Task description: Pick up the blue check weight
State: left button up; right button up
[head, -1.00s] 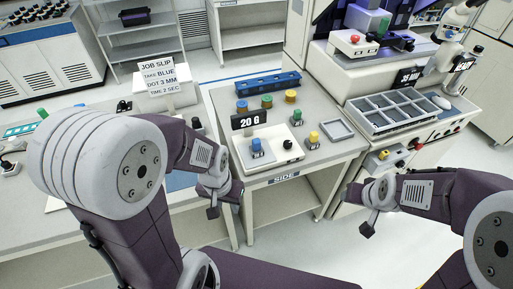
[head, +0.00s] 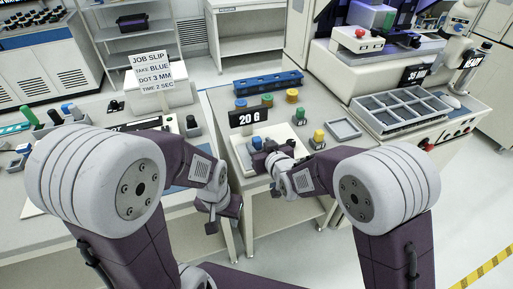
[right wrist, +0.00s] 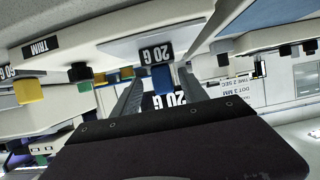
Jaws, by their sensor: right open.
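In the right wrist view the blue weight (right wrist: 162,78) shows between the two spread fingers of my right gripper (right wrist: 160,95), which is open. Contact cannot be made out. My left gripper (head: 224,217) hangs in front of the table's left front edge, its fingers apart, with nothing seen between them.
A green weight (head: 300,117) and a yellow weight (head: 318,136) stand to the right of the scale. A blue rack (head: 269,83) lies behind, and an empty grey tray (head: 343,128) to the right. The job slip sign (head: 151,72) stands at left.

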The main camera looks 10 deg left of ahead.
aim_at(254, 139)
jog(key=x, duration=0.4)
jog(key=shift+a+r, duration=0.15)
jog(key=shift+a, duration=0.15)
jog(key=shift+w+a, duration=0.25)
jog(key=shift+w, duration=0.15)
jog(key=shift+s+d, duration=0.1)
jog(key=shift+c, duration=1.2)
grip_shut()
notch_tip(254, 139, up, 4)
jog(key=shift+f+p, duration=0.1)
jog(key=shift+p, duration=0.35)
jog(key=s+d+r, duration=0.1)
jog(key=d+r, duration=0.2)
jog(key=d, duration=0.2)
jog(key=s+d+r+p, duration=0.1)
jog(key=d+r, duration=0.3)
jog(key=d, duration=0.2)
jog(key=shift+s+d, duration=0.2)
jog(key=shift+s, duration=0.2)
